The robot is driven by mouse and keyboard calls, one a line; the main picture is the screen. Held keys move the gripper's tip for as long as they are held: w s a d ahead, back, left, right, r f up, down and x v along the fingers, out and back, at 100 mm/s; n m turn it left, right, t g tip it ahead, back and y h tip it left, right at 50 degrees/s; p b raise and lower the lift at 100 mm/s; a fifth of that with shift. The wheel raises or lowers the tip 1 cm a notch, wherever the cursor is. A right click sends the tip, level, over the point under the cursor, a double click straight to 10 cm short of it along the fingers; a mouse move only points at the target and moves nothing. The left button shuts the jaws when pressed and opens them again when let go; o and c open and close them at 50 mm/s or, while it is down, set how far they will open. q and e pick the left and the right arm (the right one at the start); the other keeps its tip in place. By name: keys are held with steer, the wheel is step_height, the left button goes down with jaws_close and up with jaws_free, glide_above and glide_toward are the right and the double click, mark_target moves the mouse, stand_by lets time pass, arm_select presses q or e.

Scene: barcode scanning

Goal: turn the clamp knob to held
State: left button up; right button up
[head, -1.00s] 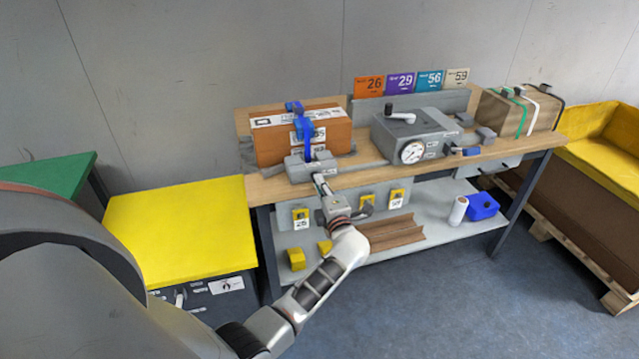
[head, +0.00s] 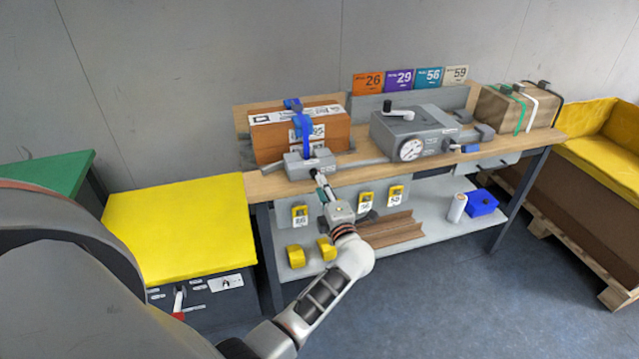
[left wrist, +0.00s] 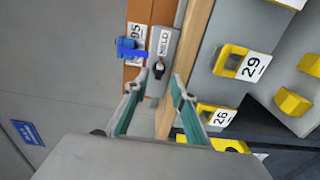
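The clamp knob is a small black knob (left wrist: 158,69) on a grey clamp block (left wrist: 160,45), beside a label that reads HELD. In the head view the grey clamp block (head: 308,163) sits at the bench's front edge, before a brown carton (head: 285,148) with a blue strap part. My left gripper (left wrist: 158,84) is open in the left wrist view. Its two green-padded fingers stand apart, with the knob between or just beyond their tips; contact cannot be told. In the head view the left gripper (head: 319,177) is at the block's front, its fingertips hard to see.
A grey device with a gauge (head: 411,149) stands to the right on the wooden bench. Yellow tagged blocks (left wrist: 230,62) hang below the bench edge, near my left gripper. A yellow-topped cabinet (head: 175,225) stands at the left.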

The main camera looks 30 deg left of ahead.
arm_select(q)
steer(key=shift+v, duration=2.3)
steer(key=s+d+f+m+t+h, duration=0.35)
steer(key=s+d+m+h, duration=0.35)
steer(key=m, duration=0.5)
steer(key=s+d+f+m+t+h, duration=0.4)
steer(key=d+m+h, duration=0.4)
steer(key=m, duration=0.4)
steer(key=s+f+m+g, duration=0.4)
steer(key=s+f, duration=0.2)
steer(key=s, duration=0.3)
steer(key=s+f+m+g+h, duration=0.1)
steer(key=s+f+m+g, duration=0.3)
steer(key=s, duration=0.5)
step_height(320, 180, down, 2)
steer(key=shift+d+f, duration=0.1)
steer(key=shift+d, duration=0.25)
